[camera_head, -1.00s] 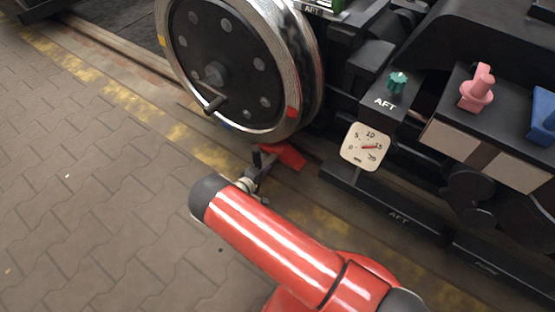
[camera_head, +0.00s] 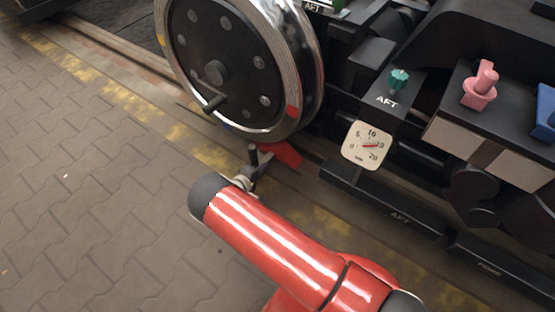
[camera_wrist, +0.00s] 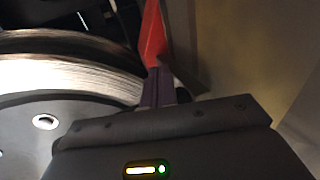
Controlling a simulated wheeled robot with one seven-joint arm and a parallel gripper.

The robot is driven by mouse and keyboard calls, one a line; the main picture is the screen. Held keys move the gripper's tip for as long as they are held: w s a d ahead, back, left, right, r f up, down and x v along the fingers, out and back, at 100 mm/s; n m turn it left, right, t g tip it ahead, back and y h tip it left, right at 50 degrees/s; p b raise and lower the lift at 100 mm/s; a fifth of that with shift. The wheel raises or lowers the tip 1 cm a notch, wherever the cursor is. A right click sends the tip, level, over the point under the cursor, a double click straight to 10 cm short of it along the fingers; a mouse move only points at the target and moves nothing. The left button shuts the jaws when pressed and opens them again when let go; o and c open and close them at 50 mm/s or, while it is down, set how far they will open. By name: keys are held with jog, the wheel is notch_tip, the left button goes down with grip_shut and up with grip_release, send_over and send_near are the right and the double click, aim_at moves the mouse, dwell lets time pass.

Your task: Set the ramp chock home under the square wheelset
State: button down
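The red ramp chock (camera_head: 287,153) is low by the rail, just below and right of the wheel's lower rim. The large wheel (camera_head: 240,70) has a dark bolted face, a bright tread and red, yellow and blue marks; no square sign is legible on it. My gripper (camera_head: 262,160) is at the chock's near end. In the wrist view the fingers (camera_wrist: 162,88) come together at the end of the red chock (camera_wrist: 154,35), which points away from me beside the wheel tread (camera_wrist: 75,75). Whether the chock touches the wheel or rail is unclear.
A round-cornered dial (camera_head: 366,146) with a red needle hangs right of the wheel. Black AFT bars, a green knob (camera_head: 399,79), a pink knob (camera_head: 481,86) and a blue part (camera_head: 546,115) are at right. Open paving (camera_head: 90,190) lies left.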

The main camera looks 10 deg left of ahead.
jog(key=shift+w+a, duration=0.35)
jog(key=shift+a, duration=0.4)
dwell(0.3)
jog(key=shift+s+d+r+p, duration=0.1)
jog(key=shift+s+d+p, duration=0.15)
jog(key=shift+d+p, duration=0.2)
jog(key=shift+s+d+r+p, duration=0.1)
jog(key=shift+s+d+p, duration=0.1)
jog(key=shift+d+p, duration=0.2)
jog(key=shift+s+d+f+p, duration=0.1)
jog(key=shift+s+d+p, duration=0.05)
jog(key=shift+d, duration=0.25)
jog(key=shift+s+d+f+p, duration=0.1)
jog(key=shift+d+p, duration=0.05)
jog(key=shift+d, duration=0.2)
jog(key=p+v, duration=0.1)
jog(key=v, duration=0.2)
jog(key=r+p+v, duration=0.1)
jog(key=p+v, duration=0.1)
jog(key=v, duration=0.2)
jog(key=shift+r, duration=0.2)
jog(key=shift+s+a, duration=0.1)
jog(key=shift+s, duration=0.15)
